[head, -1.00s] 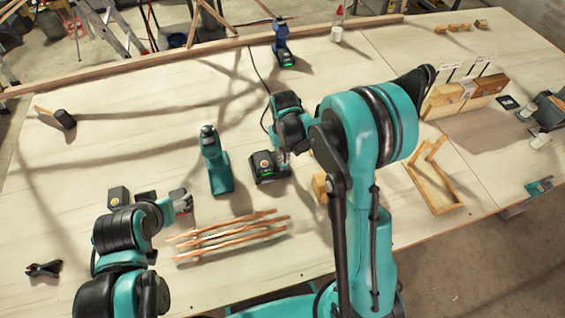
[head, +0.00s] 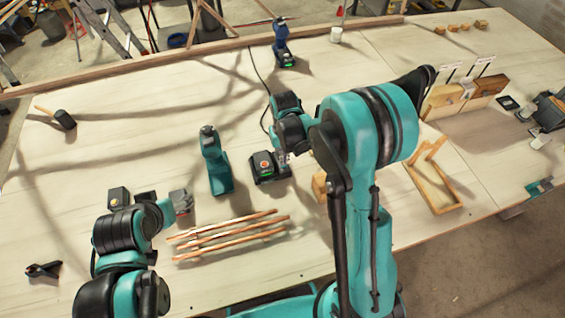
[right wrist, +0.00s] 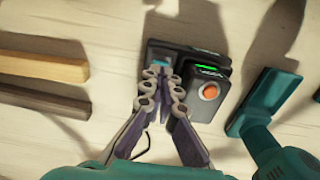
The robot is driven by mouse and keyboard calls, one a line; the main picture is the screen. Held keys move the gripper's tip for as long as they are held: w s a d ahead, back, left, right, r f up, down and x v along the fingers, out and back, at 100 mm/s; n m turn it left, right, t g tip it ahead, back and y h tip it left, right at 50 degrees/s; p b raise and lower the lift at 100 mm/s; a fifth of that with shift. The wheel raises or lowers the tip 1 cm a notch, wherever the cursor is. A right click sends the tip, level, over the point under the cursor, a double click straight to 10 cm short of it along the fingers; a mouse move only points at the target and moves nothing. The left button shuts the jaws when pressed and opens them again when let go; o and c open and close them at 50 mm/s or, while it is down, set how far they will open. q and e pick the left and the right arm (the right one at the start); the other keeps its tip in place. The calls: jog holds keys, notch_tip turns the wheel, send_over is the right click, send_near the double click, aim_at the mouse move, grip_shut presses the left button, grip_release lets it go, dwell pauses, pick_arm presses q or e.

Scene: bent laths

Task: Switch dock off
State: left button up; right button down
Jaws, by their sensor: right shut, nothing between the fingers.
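The dock (head: 268,170) is a black box with an orange button and a lit green strip, on the table near the middle. In the right wrist view the dock (right wrist: 205,110) shows its orange button (right wrist: 209,91) and green light (right wrist: 208,69). My right gripper (right wrist: 164,72) is shut and empty, its tips over the dock's edge beside the orange button; contact is unclear. In the head view my right gripper (head: 283,158) is at the dock's right side, partly hidden by my arm. My left gripper (head: 172,210) is at lower left; its fingers are unclear.
A teal tool (head: 215,160) stands just left of the dock. Several thin laths (head: 230,236) lie in front. A wooden block (head: 320,186) and an open wooden tray (head: 437,186) are to the right. A blue tool (head: 283,48) stands behind.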

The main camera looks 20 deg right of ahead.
aim_at(285, 166)
jog(key=shift+f+b, duration=1.05)
jog(key=shift+f, duration=0.1)
dwell(0.4)
jog(key=shift+r, duration=0.1)
jog(key=shift+r+p, duration=2.3)
jog(key=shift+r, duration=1.2)
jog(key=shift+s+d+r+b, duration=0.1)
jog(key=shift+s+r+b, duration=0.1)
jog(key=shift+b, duration=0.2)
jog(key=s+d+r+t+b, duration=0.1)
jog(key=s+t+b, duration=0.2)
jog(key=s+b, duration=0.3)
jog(key=s+d+t+b, duration=0.1)
jog(key=s+t+b, duration=0.3)
jog(key=s, duration=0.6)
jog(key=shift+s+d+r+b, duration=0.3)
jog(key=shift+r+b, duration=0.1)
jog(key=shift+b, duration=0.55)
